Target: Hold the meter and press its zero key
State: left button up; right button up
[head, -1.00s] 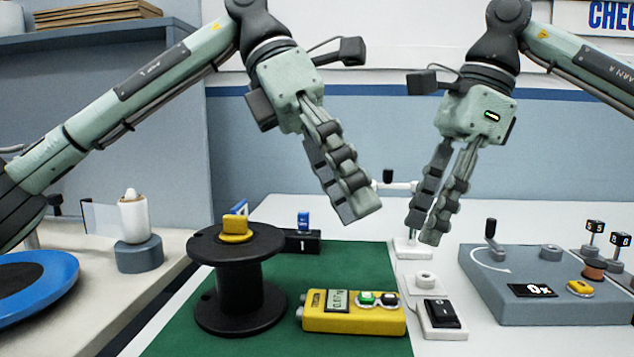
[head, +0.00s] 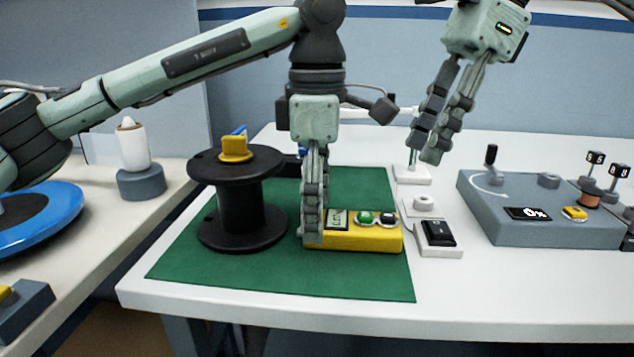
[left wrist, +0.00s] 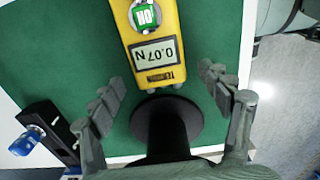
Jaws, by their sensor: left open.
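The yellow meter (head: 352,240) lies on the green mat (head: 290,283), with a display, a green key (head: 364,217) and a black key (head: 388,218) on top. In the left wrist view, the meter (left wrist: 155,40) reads 0.07 N, upside down, and the green key (left wrist: 145,15) is at the top edge. My left gripper (head: 313,240) points down at the meter's left end. In the left wrist view, its open fingers (left wrist: 162,80) are on either side of that end, with gaps. My right gripper (head: 425,152) hangs empty above the table, its fingers apart.
A black spool (head: 240,208) with a yellow piece on top stands close left of the meter. A black switch (head: 438,233) on a white base is close to its right. A grey control box (head: 540,215) stands further right. The white table's front is clear.

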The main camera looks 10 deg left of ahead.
pick_arm(q)
jog(key=shift+f, duration=0.2)
jog(key=c, duration=1.4)
jog(key=shift+c, duration=0.7)
pick_arm(e)
jog(key=shift+c, duration=0.4)
grip_shut()
